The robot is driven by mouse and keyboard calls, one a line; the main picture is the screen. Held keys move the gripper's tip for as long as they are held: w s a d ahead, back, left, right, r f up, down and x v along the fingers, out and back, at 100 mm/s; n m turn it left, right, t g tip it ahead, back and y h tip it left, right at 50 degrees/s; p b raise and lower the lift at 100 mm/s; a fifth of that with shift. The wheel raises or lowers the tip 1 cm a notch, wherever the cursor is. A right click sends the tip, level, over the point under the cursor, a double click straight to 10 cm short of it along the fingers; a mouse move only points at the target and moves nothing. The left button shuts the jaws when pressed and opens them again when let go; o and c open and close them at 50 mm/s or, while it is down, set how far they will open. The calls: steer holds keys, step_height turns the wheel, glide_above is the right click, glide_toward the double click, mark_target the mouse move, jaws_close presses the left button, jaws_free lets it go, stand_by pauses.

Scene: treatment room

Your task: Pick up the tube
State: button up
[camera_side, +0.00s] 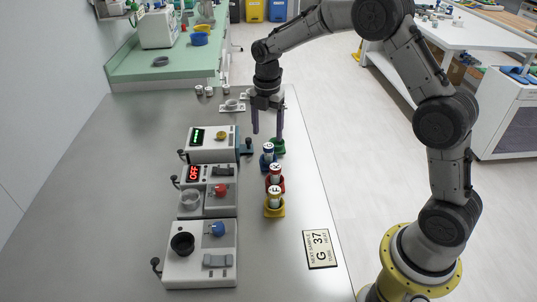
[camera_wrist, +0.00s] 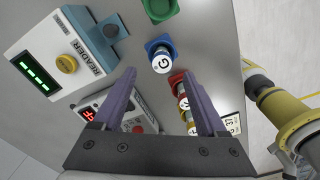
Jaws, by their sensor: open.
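A white tube with a blue band and a G on its cap (camera_wrist: 162,65) stands in a blue holder (camera_side: 267,166); the tube also shows in the side view (camera_side: 268,150). My gripper (camera_side: 268,137) is open and empty, its two purple fingers pointing down above the blue and green holders. In the wrist view the G cap lies between and just beyond the fingertips, apart from both. Tubes marked K (camera_side: 275,171) and F (camera_side: 274,193) stand in a red holder (camera_side: 275,187) and a yellow holder (camera_side: 274,211). A green holder (camera_wrist: 160,9) appears empty.
A card (camera_side: 320,249) reads "next sample G 37". The reader (camera_wrist: 65,60) with a green display, a unit showing OFF (camera_side: 208,190) and another white device (camera_side: 200,255) stand left of the holders. The steel table's left front is clear.

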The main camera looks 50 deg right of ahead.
mark_target(269, 145)
steer(key=shift+s+d+f, duration=0.1)
steer(key=shift+f, duration=1.5)
steer(key=shift+s+d+f, duration=0.1)
steer(key=shift+f, duration=1.5)
jaws_close()
